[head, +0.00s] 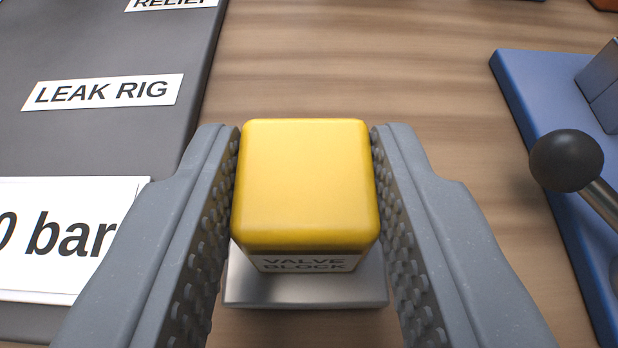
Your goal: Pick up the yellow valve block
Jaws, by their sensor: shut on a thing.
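The yellow valve block (305,185) is in the middle of the head view, between the two grey studded fingers of my gripper (306,165). My gripper is shut on it, with a finger pressed against its left and right sides. A label on its near face reads "VALVE BLOCK" and is partly in shadow. A silvery metal plate (305,292) shows below the block's near side. I cannot tell whether the block touches this plate or is a little above it.
A dark grey panel (75,140) with a "LEAK RIG" label (103,92) and a white "bar" sign (60,240) lies on the left. A blue base (540,110) with a black-knobbed lever (567,160) stands on the right. Bare wooden table (350,60) lies beyond the block.

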